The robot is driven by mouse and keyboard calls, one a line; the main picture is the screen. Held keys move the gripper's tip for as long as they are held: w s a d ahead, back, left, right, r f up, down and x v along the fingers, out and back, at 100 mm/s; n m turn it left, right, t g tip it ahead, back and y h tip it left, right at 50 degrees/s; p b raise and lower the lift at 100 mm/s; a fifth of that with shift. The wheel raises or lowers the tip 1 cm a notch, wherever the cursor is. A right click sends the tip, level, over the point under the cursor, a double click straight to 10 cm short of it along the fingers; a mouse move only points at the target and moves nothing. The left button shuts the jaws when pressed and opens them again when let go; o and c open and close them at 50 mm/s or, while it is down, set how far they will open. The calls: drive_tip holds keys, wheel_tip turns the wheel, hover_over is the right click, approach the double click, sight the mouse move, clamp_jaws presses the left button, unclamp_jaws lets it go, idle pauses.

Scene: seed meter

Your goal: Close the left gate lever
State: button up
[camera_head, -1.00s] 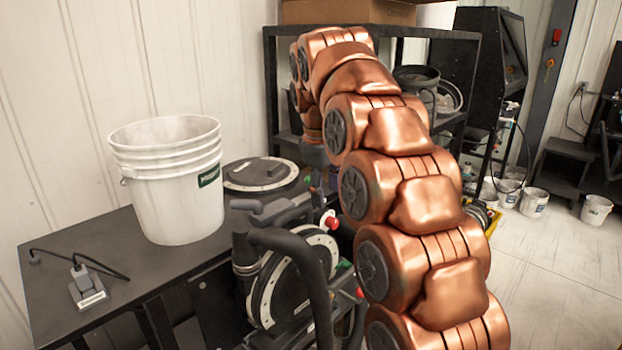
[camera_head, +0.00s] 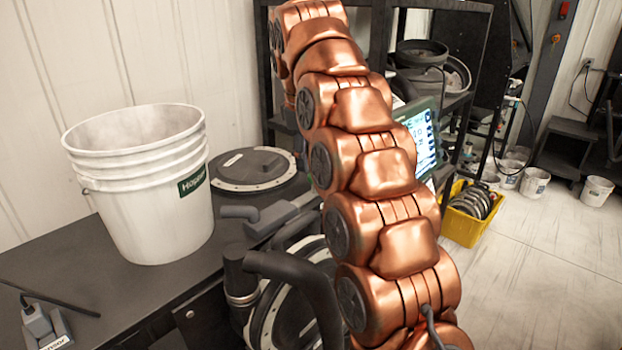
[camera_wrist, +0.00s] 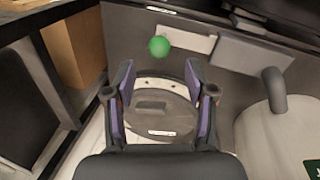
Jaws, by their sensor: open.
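In the wrist view, my gripper (camera_wrist: 162,90) is open, with its two purple-lined fingers apart and nothing between them. A green ball knob (camera_wrist: 159,46) shows just beyond the fingertips, near the middle; it may be the end of a gate lever, but I cannot tell which one. A dark round disc with a pale rim (camera_wrist: 160,118) lies behind and between the fingers. In the head view, my copper arm hides my gripper and any gate lever. The machine's black pipe (camera_head: 300,275) and a round disc with a pale rim (camera_head: 285,318) show beside the arm.
A white bucket (camera_head: 150,205) stands on the dark table (camera_head: 60,265). A round black lid (camera_head: 255,168) lies behind it. A lit screen (camera_head: 422,135) is partly behind my arm. A yellow crate (camera_head: 463,228) sits on the floor at right, where open floor shows.

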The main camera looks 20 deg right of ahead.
drive_tip(key=shift+w+d+f+b, duration=0.15)
drive_tip(key=shift+f+b, duration=0.2)
drive_tip(key=shift+f, duration=0.25)
drive_tip(key=shift+s+d+f+b, duration=0.15)
drive_tip(key=shift+f+b, duration=0.15)
drive_tip(key=shift+f, duration=0.3)
drive_tip(key=shift+w+d+f, duration=0.1)
drive_tip(key=shift+w+f, duration=0.05)
drive_tip(key=shift+f, duration=0.6)
drive_tip(key=shift+w+d+f, duration=0.1)
drive_tip(key=shift+w+f, duration=0.05)
drive_tip(key=shift+f, duration=0.55)
drive_tip(key=shift+w+d+f, duration=0.1)
drive_tip(key=shift+w+f, duration=0.05)
drive_tip(key=shift+f, duration=0.6)
clamp_jaws()
